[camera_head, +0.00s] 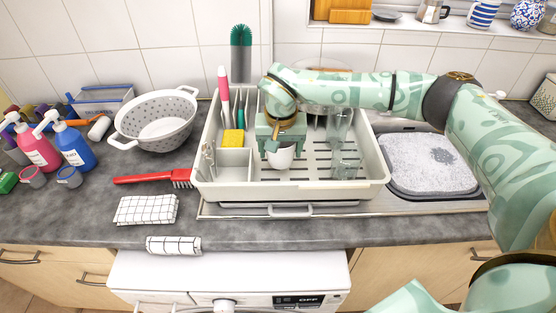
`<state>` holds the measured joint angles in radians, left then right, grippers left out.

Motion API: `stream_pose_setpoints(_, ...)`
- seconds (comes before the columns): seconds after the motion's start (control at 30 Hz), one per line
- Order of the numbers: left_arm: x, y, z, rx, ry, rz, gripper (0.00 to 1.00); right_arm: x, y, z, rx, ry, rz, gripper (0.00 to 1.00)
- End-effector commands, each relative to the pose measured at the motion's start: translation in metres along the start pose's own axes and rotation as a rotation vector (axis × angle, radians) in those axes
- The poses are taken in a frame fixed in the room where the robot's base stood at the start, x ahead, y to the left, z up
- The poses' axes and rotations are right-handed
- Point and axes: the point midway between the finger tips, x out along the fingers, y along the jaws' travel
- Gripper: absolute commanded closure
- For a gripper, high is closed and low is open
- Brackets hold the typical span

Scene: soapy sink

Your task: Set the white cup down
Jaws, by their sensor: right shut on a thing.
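The white cup (280,158) is held by my right gripper (279,146) in the head view. The gripper points down and its fingers are shut on the cup, covering its upper part. The cup is inside the white dish rack (370,180), over the slatted floor, just right of the compartment with a yellow sponge (233,138). I cannot tell whether the cup's base touches the rack floor. My left gripper is not in view.
Clear glasses (344,160) stand to the right in the rack. A pink-handled tool (224,90) and a green brush (240,50) rise at its back left. A colander (155,120) and red brush (150,179) lie left. The soapy sink (432,165) is right.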

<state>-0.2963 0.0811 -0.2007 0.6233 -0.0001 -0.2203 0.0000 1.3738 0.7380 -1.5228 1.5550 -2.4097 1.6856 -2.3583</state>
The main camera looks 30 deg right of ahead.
Motion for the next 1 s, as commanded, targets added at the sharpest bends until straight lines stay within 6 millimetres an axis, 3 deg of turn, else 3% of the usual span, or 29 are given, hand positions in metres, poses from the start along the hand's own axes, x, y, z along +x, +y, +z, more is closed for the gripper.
stream_pose_setpoints(0.13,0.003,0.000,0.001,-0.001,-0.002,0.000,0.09,0.010,-0.007,-0.002,-0.001,0.000,0.000,0.56)
stream_pose_setpoints(0.3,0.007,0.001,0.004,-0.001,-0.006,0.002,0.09,0.037,-0.006,0.003,-0.001,-0.002,0.000,0.56)
stream_pose_setpoints(0.67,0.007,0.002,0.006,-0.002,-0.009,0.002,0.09,0.041,-0.006,0.003,0.000,0.000,0.000,0.56)
stream_pose_setpoints(0.7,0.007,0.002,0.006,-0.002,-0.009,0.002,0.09,0.041,-0.005,0.003,0.000,0.000,0.000,0.24)
stream_pose_setpoints(0.73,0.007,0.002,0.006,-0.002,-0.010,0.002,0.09,0.041,-0.005,0.003,0.000,0.000,0.000,0.20)
stream_pose_setpoints(1.0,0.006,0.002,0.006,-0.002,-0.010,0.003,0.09,0.040,-0.006,0.003,0.000,0.000,0.000,0.20)
